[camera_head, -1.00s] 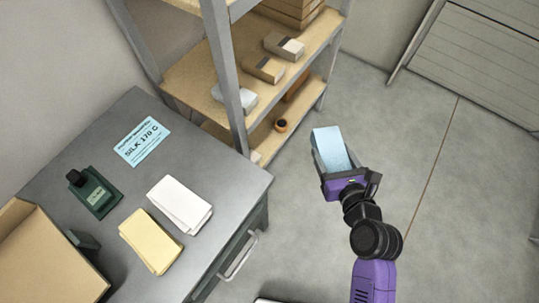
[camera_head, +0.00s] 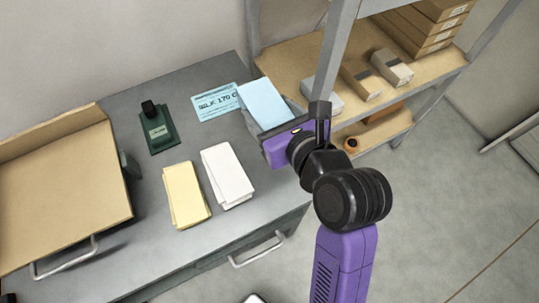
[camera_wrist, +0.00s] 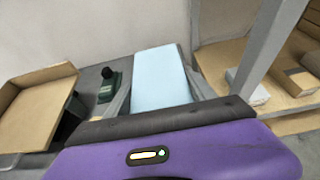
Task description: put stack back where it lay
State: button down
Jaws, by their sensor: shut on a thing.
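The light blue stack (camera_head: 264,102) is held in my gripper (camera_head: 270,118), which is shut on it. In the head view the stack is over the back right of the grey table, just right of the light blue card (camera_head: 216,102) printed "SILK 170 G", and covers its right edge. In the wrist view the stack (camera_wrist: 160,78) stands out ahead between the fingers (camera_wrist: 160,98). I cannot tell the gap between the stack and the table.
A white stack (camera_head: 228,176) and a yellow stack (camera_head: 186,195) lie on the table (camera_head: 150,235). A shelf post (camera_head: 332,50) and shelf with boxes (camera_head: 392,66) stand close right.

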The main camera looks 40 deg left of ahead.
notch_tip(320, 180, down, 18)
jog(key=shift+r+b, duration=0.25)
jog(key=shift+b, duration=0.95)
jog(key=shift+f, duration=0.1)
jog(key=shift+c, duration=1.6)
grip_release()
jog(key=shift+f, duration=0.1)
jog(key=shift+d+r, duration=0.2)
jog(key=v, duration=1.1)
jog(key=shift+s+d+r+p, duration=0.1)
jog(key=shift+s+d+p, duration=0.15)
jog(key=shift+p, duration=0.05)
